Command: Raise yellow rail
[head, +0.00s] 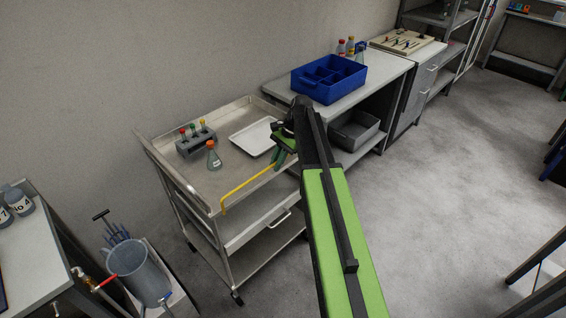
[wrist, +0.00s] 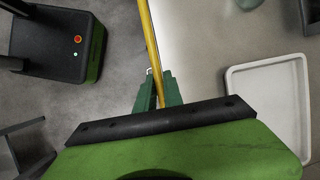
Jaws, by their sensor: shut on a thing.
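The yellow rail (head: 247,186) is a thin bar along the front edge of the steel trolley (head: 205,190). Its left end bends down at the trolley's corner, and its right part runs to my gripper. My gripper (head: 281,156) is at the rail's right part, by the trolley's front right side. In the wrist view the yellow rail (wrist: 151,45) runs from the top edge down between the green fingers of my gripper (wrist: 158,90), which are shut on it. The rail's far right end is hidden by my gripper and arm.
On the trolley top stand a rack of capped tubes (head: 195,142), an orange-marked flask (head: 214,158) and a white tray (head: 253,137). The white tray also shows in the wrist view (wrist: 238,78). A bench with a blue bin (head: 318,90) adjoins the trolley.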

